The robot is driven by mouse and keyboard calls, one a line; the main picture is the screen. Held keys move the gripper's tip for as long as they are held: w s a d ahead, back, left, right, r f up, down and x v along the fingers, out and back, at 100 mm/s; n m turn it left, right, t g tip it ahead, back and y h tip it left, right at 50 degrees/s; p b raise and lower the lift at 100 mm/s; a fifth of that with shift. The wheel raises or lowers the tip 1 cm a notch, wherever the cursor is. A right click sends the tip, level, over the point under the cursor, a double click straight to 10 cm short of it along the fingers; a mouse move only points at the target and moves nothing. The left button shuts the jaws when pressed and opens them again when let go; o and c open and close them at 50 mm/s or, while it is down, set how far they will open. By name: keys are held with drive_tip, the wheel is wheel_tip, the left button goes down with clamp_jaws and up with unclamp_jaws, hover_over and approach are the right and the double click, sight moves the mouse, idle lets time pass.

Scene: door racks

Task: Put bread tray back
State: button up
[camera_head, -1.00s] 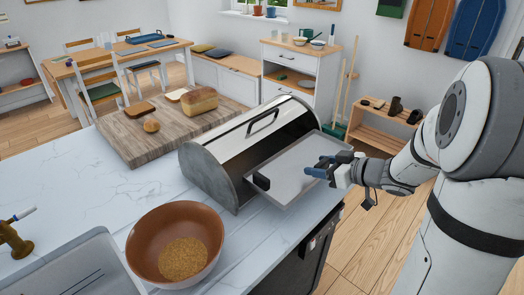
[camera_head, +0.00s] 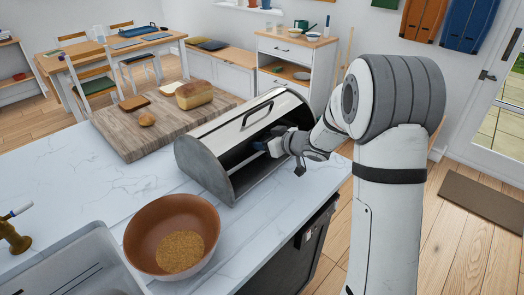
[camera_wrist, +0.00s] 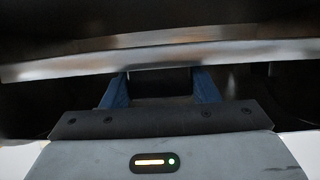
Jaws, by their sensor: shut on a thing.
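The bread box (camera_head: 203,168) stands on the counter, a metal box with a rounded lid and a dark handle on top. Its front is open and dark inside. My gripper (camera_head: 268,147) reaches into this opening from the right. In the wrist view its blue fingers stand on both sides of a dark block, the tray's handle (camera_wrist: 160,82), and are shut on it. The tray itself no longer sticks out over the counter; its body is hidden in the dark box, and how deep it sits cannot be told.
A cutting board (camera_head: 130,148) with a loaf (camera_head: 194,93), slices and a roll lies behind the box. A brown bowl (camera_head: 150,235) with grain stands in front, near the sink (camera_head: 70,275). The counter right of the bowl is clear.

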wheel_tip(320, 180, down, 4)
drive_tip(key=shift+r, duration=0.25)
drive_tip(key=shift+w+a+f, duration=0.1)
drive_tip(key=shift+a+f, duration=0.1)
drive_tip(key=shift+f, duration=0.05)
drive_tip(key=shift+f, duration=0.1)
drive_tip(key=o, duration=1.2)
drive_tip(key=shift+f, duration=0.1)
